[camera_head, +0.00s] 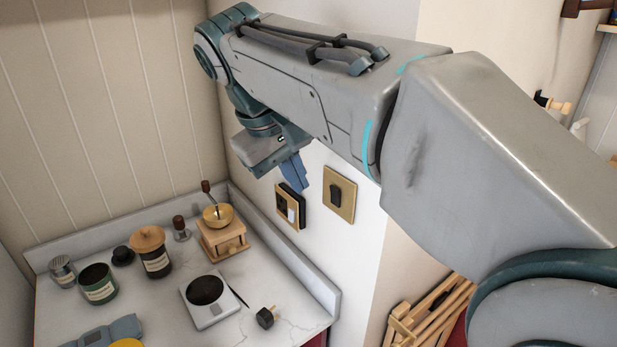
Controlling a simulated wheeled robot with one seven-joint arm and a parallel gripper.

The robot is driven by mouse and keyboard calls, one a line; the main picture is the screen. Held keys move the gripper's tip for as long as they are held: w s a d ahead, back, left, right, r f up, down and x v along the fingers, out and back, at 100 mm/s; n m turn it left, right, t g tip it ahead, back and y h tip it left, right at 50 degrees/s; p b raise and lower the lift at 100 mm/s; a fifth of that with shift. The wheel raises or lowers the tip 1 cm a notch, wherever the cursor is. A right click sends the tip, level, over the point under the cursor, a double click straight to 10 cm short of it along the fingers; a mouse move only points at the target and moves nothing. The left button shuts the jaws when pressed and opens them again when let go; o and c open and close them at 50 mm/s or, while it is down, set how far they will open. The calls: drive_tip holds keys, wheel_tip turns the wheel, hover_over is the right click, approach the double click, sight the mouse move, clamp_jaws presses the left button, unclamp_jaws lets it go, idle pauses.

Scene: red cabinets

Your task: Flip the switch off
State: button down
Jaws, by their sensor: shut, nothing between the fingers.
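A brass wall plate with a black rocker switch (336,194) is on the white wall, right of centre. I cannot tell whether the rocker is on or off. A second brass plate with a black and white fitting (291,205) is just left of it, nearer the corner. My gripper (297,183) hangs in front of the wall, above and left of the switch plate. Its blue fingers are shut and empty, pointing down. They overlap the wall near the second plate in this view; I cannot tell whether they touch it.
Below is a white counter (160,310) with a raised rim. It holds a wooden grinder (222,240), a scale (210,298), a lidded jar (153,255) and a green tin (98,284). A wooden rack (430,312) stands right of the wall's edge.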

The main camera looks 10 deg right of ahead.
drive_tip(key=a+r, duration=0.1)
drive_tip(key=w+a+r, duration=0.1)
drive_tip(key=r, duration=0.1)
drive_tip(key=shift+a+h, duration=0.1)
drive_tip(key=shift+h, duration=0.2)
drive_tip(key=p, duration=0.2)
approach(333, 200)
wheel_tip(333, 200, down, 5)
drive_tip(key=shift+w+d, duration=0.3)
drive_tip(key=shift+d, duration=0.35)
drive_tip(key=shift+w+d+r, duration=0.1)
drive_tip(key=shift+w+d, duration=0.05)
drive_tip(key=shift+d, duration=0.15)
drive_tip(key=shift+r, duration=0.1)
